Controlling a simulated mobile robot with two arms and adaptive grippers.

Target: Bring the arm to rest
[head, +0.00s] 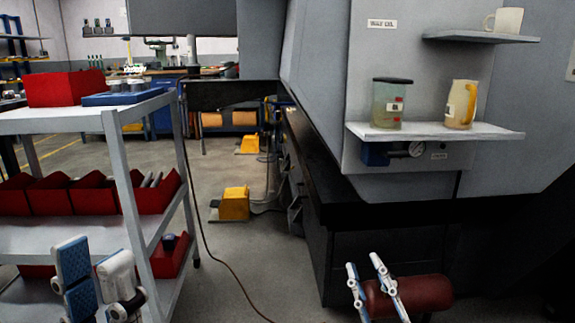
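My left gripper (95,262) is at the lower left, in front of the grey shelf cart. Its fingers, one showing a blue pad and one white, stand apart with nothing visible between them. My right gripper (364,262) is at the bottom, right of centre, in front of the dark machine base. Its two slim white-and-blue fingers point up and stand apart. A dark red rounded object (420,294) shows behind and between them; contact with it cannot be told. Both grippers seem empty. Most of both arms is out of view.
The cart (70,235) holds red bins (88,193) and a blue tray (122,97). The machine's shelf (430,131) bears a clear container (392,103) and a jug (458,106); a mug (508,20) stands above. A cable crosses the open floor (240,265) between cart and machine.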

